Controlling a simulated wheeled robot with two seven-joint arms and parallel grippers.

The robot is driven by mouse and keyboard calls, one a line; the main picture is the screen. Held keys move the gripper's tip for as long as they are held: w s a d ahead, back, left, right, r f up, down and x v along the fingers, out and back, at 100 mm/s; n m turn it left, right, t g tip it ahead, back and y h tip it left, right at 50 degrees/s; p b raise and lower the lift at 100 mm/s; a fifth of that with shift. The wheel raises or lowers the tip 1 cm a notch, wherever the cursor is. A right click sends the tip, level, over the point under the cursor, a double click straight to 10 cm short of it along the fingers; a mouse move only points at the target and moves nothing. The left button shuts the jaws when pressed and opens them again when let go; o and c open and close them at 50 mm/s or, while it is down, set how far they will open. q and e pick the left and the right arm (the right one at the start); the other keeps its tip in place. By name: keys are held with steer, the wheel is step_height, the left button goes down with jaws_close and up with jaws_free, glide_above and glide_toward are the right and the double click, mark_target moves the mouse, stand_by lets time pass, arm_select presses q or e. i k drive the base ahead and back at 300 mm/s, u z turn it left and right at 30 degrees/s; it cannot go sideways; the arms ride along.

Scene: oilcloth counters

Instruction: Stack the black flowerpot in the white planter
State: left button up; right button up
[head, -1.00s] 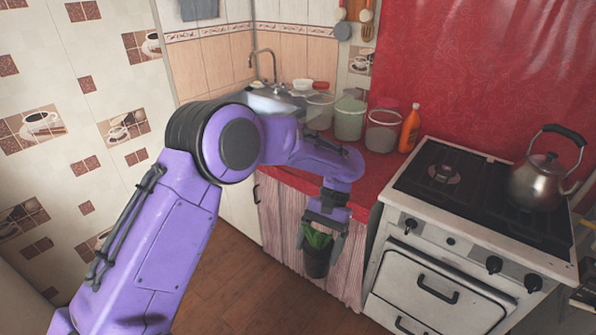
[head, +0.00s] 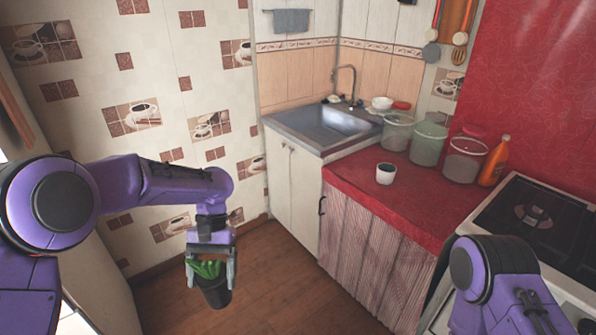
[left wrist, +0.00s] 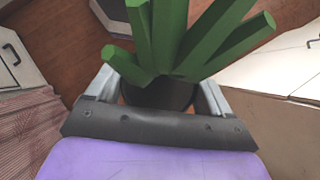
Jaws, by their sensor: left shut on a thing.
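My left gripper (head: 211,270) is shut on the black flowerpot (head: 216,294), which has a green plant in it. It holds the pot in the air over the wooden floor, left of the red counter. In the left wrist view the plant's thick green leaves (left wrist: 170,40) hide much of the pot (left wrist: 160,94) between the fingers.
Several clear jars (head: 428,144) and an orange bottle (head: 494,162) stand at the back of the red counter (head: 350,176). The sink (head: 325,125) is to the left, the stove (head: 535,230) to the right. The counter around the planter is clear.

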mark_target(385, 178)
steer(key=u, duration=0.75)
steer(key=i, duration=2.45)
steer(key=z, duration=3.4)
steer(key=i, duration=0.55)
steer(key=z, duration=0.1)
